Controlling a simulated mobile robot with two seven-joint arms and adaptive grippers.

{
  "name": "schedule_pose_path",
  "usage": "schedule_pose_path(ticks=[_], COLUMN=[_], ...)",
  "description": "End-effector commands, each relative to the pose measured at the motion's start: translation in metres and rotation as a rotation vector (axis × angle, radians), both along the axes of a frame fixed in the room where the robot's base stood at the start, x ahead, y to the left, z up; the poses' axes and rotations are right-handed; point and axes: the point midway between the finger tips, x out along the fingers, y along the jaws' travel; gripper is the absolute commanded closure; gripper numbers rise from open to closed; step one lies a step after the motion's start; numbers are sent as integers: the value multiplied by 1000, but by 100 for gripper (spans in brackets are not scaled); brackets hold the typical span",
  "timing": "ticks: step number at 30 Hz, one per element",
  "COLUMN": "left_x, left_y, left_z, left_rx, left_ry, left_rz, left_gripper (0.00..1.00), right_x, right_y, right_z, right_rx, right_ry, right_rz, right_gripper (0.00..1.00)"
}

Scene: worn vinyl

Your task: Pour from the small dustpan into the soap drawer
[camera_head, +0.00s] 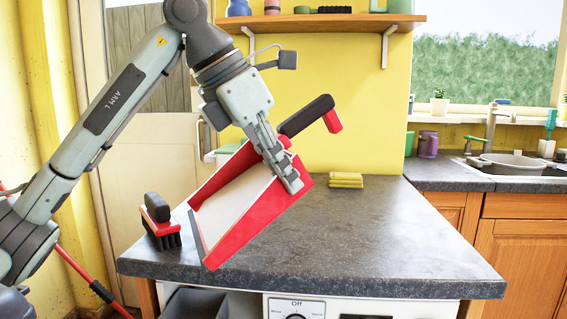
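The small dustpan (257,222) is red with a pale inside and a black and red handle (308,115). My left gripper (285,165) is shut on it near the handle end. The pan hangs in the air over the counter, tilted, with its wide open edge toward the lower left. I cannot tell whether the pale inside is powder or the pan's own surface. The soap drawer (195,304) is a dark grey open box at the bottom of the view, below the counter's front edge and partly cut off. My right gripper is not in view.
A red and black brush (160,222) stands on the left of the dark counter (400,235). Yellow folded cloths (346,180) lie at the back. A washing machine with a dial (297,309) is under the counter. The counter's right half is clear.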

Motion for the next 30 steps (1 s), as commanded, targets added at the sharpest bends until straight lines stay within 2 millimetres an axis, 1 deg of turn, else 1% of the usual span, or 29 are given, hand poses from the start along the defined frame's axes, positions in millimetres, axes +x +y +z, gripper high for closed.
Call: schedule_pose_path(ticks=[7,12,21,30], left_x=[0,-7,-18,-17], left_y=[0,15,33,32], left_z=[-24,-12,7,7], left_rx=[-5,-105,-266,-260], left_ry=[-2,-57,-140,-138], left_rz=[0,2,-1,-1], left_gripper=[100,100,100,100], right_x=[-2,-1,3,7], right_y=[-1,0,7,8], right_z=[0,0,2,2], right_rx=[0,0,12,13], right_ry=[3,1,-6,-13], right_rz=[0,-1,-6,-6], right_gripper=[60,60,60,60])
